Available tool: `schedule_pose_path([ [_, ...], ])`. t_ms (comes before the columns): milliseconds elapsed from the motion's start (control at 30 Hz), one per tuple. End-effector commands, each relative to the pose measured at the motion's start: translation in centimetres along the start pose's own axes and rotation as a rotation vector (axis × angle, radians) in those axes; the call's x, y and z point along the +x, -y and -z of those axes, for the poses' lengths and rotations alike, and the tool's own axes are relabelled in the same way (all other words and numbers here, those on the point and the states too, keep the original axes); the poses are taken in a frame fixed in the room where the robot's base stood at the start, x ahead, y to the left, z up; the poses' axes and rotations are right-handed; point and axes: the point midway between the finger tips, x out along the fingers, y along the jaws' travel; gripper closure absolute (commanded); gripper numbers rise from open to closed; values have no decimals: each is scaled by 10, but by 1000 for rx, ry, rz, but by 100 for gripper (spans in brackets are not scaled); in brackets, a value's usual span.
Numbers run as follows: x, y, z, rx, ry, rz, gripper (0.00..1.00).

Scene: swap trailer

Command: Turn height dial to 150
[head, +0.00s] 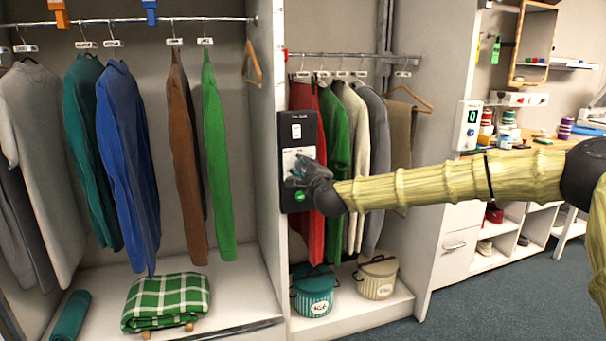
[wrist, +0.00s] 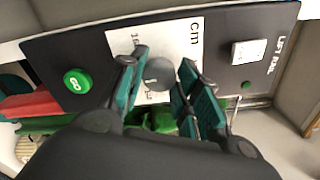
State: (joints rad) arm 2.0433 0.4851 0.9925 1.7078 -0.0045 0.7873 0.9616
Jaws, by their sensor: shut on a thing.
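The height dial (wrist: 159,72) is a grey round knob on a white scale card (wrist: 193,38) marked "cm". The card sits on a dark control panel (head: 297,133), also visible in the wrist view (wrist: 62,48), labelled "LIFT RAIL". My gripper (head: 308,175) is at the panel in the head view. In the wrist view my gripper (wrist: 163,76) has its teal fingers on either side of the dial, shut on it. A number starting "16" shows beside the left finger; other scale marks and the dial's pointer are hidden or too blurred to read.
A green button (wrist: 77,82) and a white switch (wrist: 248,51) flank the dial on the panel. Clothes hang on a low rail (head: 350,55) behind the panel. A lidded teal bin (head: 314,292) and a cream bin (head: 377,279) stand below. Carpet in front is clear.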

Motion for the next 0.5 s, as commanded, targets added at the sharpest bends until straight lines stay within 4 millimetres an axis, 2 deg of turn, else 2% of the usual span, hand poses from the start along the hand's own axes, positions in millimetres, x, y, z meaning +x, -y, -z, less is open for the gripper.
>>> schedule_pose_path([
  [500, 0, -2, 0, 100, 0, -3, 91],
])
